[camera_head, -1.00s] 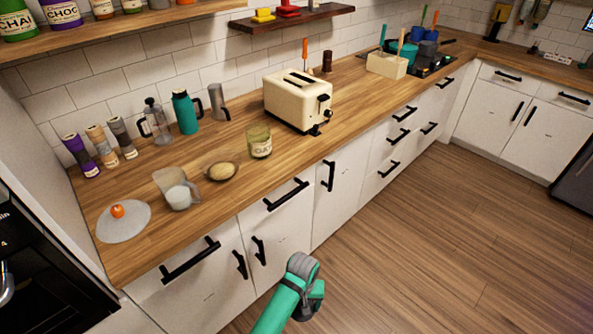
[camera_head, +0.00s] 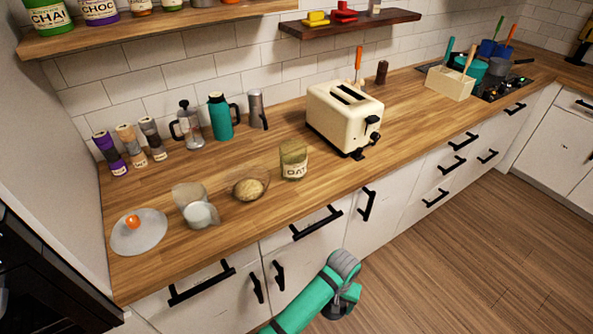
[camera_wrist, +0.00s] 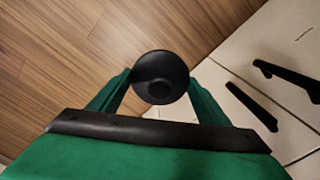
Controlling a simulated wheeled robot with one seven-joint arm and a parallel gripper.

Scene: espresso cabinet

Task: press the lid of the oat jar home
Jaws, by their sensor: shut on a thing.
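The oat jar (camera_head: 293,162) stands upright on the wooden counter, left of the toaster. It is clear greenish glass with a pale label, and I see no lid on its top. In the wrist view my gripper (camera_wrist: 158,90) is shut on a round black lid-like disc (camera_wrist: 161,68) with a darker round middle, held out over the floor. In the head view my arm is low in front of the cabinets, well below and apart from the jar.
A cream toaster (camera_head: 345,117) stands close right of the jar. A glass bowl (camera_head: 249,185), a clear jug (camera_head: 196,207) and a glass lid with an orange knob (camera_head: 138,232) lie to the left. Black handles (camera_head: 317,222) stick out from the cabinet fronts.

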